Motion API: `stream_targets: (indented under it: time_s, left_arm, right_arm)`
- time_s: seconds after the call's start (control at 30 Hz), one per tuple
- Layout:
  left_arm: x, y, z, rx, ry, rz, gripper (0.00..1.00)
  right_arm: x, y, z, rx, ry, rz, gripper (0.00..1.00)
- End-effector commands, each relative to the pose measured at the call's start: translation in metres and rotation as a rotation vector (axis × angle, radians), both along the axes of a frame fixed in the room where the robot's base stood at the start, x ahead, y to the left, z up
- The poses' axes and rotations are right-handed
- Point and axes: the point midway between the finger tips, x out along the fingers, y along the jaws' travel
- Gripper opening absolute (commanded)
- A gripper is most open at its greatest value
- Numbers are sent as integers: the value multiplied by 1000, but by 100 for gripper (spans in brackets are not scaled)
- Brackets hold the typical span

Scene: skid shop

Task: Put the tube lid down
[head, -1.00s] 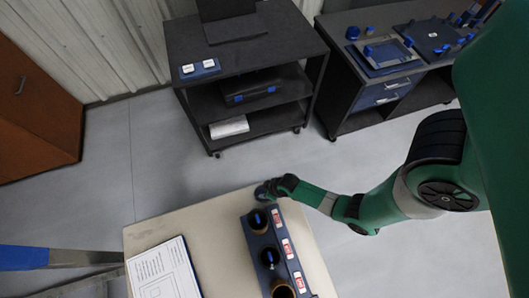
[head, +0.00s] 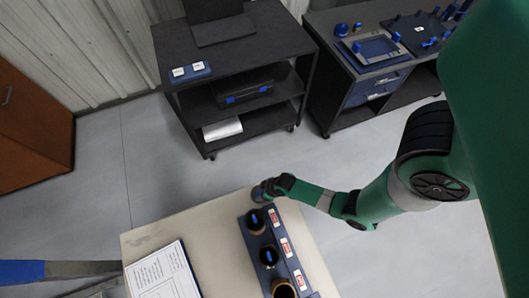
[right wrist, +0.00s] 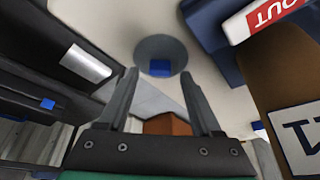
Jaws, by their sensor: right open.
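The tube lid (right wrist: 150,48), a grey disc with a blue grip on top, lies on the beige table at its far edge. In the head view it shows as a small dark round shape (head: 258,194) at my right gripper's tip, partly hidden. My right gripper (head: 268,188) is open. In the right wrist view its two fingers (right wrist: 160,80) stand apart, with the lid just beyond and between the tips; I cannot tell whether they touch it. My left gripper is not in view.
A blue rack (head: 272,238) with dark tubes and red labels stands beside the lid. A printed sheet (head: 162,275) lies on the beige table (head: 215,225) at left. A black cart (head: 245,52) and a bench (head: 345,100) stand behind, across open floor.

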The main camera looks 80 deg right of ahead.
Motion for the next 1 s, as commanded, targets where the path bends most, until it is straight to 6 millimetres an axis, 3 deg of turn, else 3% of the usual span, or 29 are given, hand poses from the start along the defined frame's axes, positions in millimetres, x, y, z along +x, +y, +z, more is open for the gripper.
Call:
stream_targets:
  time_s: [0.2, 0.4, 0.57, 0.9, 1.0]
  left_arm:
    - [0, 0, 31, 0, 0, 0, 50]
    - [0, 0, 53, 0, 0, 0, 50]
    - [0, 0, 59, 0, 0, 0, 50]
    - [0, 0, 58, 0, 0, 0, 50]
    - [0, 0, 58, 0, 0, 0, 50]
  right_arm:
    - [-20, 5, 54, 0, -1, 0, 66]
    - [-35, 9, 95, -1, 0, -1, 66]
    - [-40, 10, 103, -1, -1, -1, 66]
    - [-40, 11, 102, 0, -1, 0, 66]
    - [-34, 8, 105, -7, -14, 2, 66]
